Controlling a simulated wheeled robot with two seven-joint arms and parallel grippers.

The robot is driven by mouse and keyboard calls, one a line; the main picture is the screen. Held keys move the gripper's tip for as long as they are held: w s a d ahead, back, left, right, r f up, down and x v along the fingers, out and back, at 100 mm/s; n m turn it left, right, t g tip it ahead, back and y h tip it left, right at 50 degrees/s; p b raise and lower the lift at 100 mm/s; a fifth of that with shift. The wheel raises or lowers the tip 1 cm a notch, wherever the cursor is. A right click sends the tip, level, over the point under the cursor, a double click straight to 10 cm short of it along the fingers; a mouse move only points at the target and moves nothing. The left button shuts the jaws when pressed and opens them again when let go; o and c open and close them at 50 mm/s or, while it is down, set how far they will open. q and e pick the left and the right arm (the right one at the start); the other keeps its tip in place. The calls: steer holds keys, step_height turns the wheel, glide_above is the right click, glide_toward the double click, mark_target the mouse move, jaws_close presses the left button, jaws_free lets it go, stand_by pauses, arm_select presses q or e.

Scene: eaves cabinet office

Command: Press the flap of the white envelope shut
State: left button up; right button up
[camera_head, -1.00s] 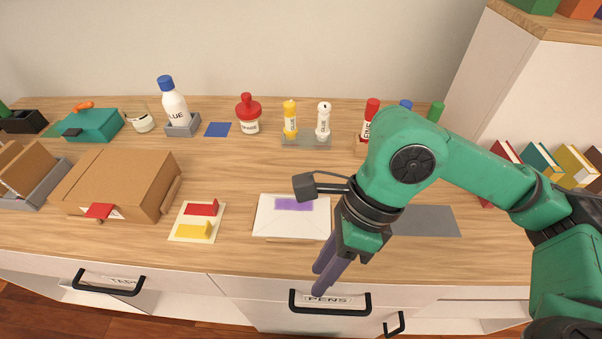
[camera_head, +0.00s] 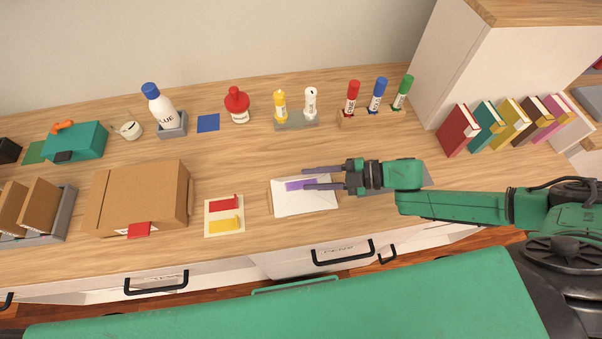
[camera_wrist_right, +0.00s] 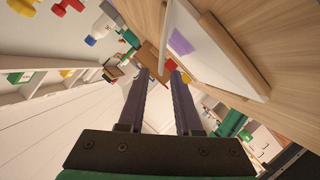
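The white envelope (camera_head: 290,209) lies near the counter's front edge, with a purple strip (camera_head: 294,186) along its far part. In the right wrist view the envelope (camera_wrist_right: 226,62) and its purple patch (camera_wrist_right: 184,42) are at the upper right. I cannot tell how far the flap stands up. My right gripper (camera_head: 305,179) reaches in from the right over the envelope's far part, and its fingers hide some of it. Its two fingers are apart with nothing between them, which also shows in the right wrist view (camera_wrist_right: 159,73). Contact is unclear. My left gripper is out of view.
A card with red and yellow pieces (camera_head: 213,230) lies left of the envelope, then a cardboard box (camera_head: 135,195). Glue sticks (camera_head: 311,102) and markers (camera_head: 377,95) stand behind. A grey mat (camera_head: 428,176) lies under my right arm. Books (camera_head: 458,130) stand at right.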

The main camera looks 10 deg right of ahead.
mark_target(301, 177)
steer(key=x, duration=0.3)
steer(key=shift+a, duration=0.15)
jaws_close()
stand_by(1.2)
